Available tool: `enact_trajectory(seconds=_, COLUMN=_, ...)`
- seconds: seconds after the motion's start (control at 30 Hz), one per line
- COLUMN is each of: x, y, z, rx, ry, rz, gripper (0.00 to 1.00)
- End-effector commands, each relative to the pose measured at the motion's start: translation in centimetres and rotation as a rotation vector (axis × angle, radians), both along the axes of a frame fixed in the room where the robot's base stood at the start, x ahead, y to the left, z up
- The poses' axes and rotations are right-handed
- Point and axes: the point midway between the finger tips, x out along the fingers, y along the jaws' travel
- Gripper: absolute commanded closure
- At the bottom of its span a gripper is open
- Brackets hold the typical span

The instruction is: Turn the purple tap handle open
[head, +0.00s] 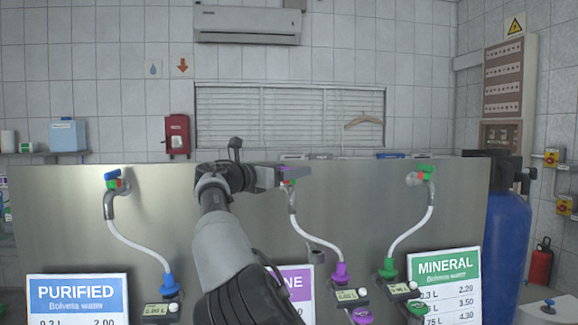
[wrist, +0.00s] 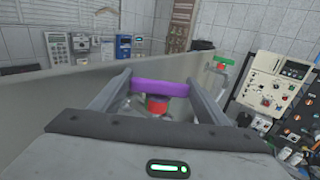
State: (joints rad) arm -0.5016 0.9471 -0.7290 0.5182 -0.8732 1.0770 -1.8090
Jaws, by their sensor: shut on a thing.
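The purple tap handle (wrist: 161,87) lies crosswise between my gripper's two fingers in the wrist view. My gripper (wrist: 160,88) is shut on it, with a finger at each end of the handle. A white hose (head: 305,232) hangs from this tap to a purple nozzle (head: 341,272).
The steel panel (head: 60,210) also bears a blue-handled tap (head: 112,177) at left and a green-handled tap (head: 424,172) at right, each with a hose. Price signs (head: 77,291) stand in front. A blue tank (head: 507,230) stands at the right.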

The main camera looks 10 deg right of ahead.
Motion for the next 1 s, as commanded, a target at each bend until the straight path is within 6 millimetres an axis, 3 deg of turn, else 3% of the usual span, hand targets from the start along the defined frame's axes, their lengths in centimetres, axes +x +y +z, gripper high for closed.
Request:
enact_trajectory(seconds=0.53, x=-0.1, y=-0.34, z=0.37, rx=0.0, ry=-0.005, rz=-0.018, gripper=0.54)
enact_trajectory(seconds=0.57, x=-0.1, y=-0.36, z=0.36, rx=0.0, ry=-0.005, rz=-0.018, gripper=0.26)
enact_trajectory(seconds=0.63, x=-0.09, y=-0.36, z=0.36, rx=0.0, ry=-0.004, rz=-0.018, gripper=0.14)
enact_trajectory(seconds=1.0, x=-0.06, y=-0.3, z=0.47, rx=-0.002, ry=-0.008, rz=-0.015, gripper=0.12)
